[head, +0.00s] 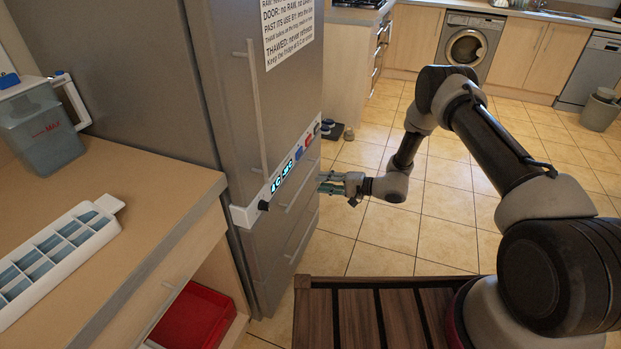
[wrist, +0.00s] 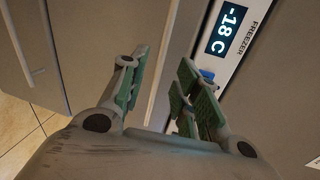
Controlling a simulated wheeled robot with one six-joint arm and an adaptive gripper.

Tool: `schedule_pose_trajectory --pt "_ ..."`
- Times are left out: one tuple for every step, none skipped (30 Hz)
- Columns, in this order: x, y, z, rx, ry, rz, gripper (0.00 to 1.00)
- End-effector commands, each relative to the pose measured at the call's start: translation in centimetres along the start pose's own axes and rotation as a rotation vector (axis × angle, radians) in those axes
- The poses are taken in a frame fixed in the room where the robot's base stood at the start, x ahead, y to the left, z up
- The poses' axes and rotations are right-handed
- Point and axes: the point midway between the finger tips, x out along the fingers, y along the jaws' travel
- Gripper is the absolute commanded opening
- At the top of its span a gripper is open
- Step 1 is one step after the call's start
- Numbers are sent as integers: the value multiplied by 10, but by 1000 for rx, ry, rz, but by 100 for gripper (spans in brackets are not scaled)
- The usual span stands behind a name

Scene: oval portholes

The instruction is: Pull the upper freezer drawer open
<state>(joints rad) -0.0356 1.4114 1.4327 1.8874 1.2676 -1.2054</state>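The upper freezer drawer (head: 284,208) is a grey front just below the white display strip, and it looks closed. Its slim pale bar handle (head: 298,187) runs along the front. In the wrist view, a long pale bar, apparently this handle (wrist: 165,62), runs between the finger pads. My gripper (head: 328,182) is at the drawer front, at about handle height. Its green-padded fingers, also in the wrist view (wrist: 162,80), are spread apart. I cannot tell whether either pad touches the bar.
The display strip (wrist: 232,40) reads -18 C beside the fingers. Lower drawers (head: 290,255) are below.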

Motion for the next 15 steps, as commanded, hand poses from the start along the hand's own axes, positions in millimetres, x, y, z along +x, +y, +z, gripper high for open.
schedule_pose_trajectory --pt "0 -1 1 -29 -1 -4 32" --pt "1 -1 1 -47 -2 -5 32" --pt "2 -1 1 -65 -3 -5 32" --pt "4 -1 2 -74 -4 -5 32" --pt "6 -1 2 -79 -4 -5 32" --pt "10 -1 2 -83 -5 -5 32" --pt "14 -1 2 -83 -5 -5 32" --pt "19 -1 2 -83 -5 -4 32" --pt "26 -1 3 -83 -7 -4 32" --pt "32 -1 3 -84 -7 -3 32" --pt "37 -1 2 -83 -6 -3 32" --pt "44 -1 3 -81 -6 -4 32" --pt "49 -1 3 -82 -7 -4 32" --pt "53 -1 3 -81 -7 -3 32" --pt "59 -1 3 -82 -6 -2 32"
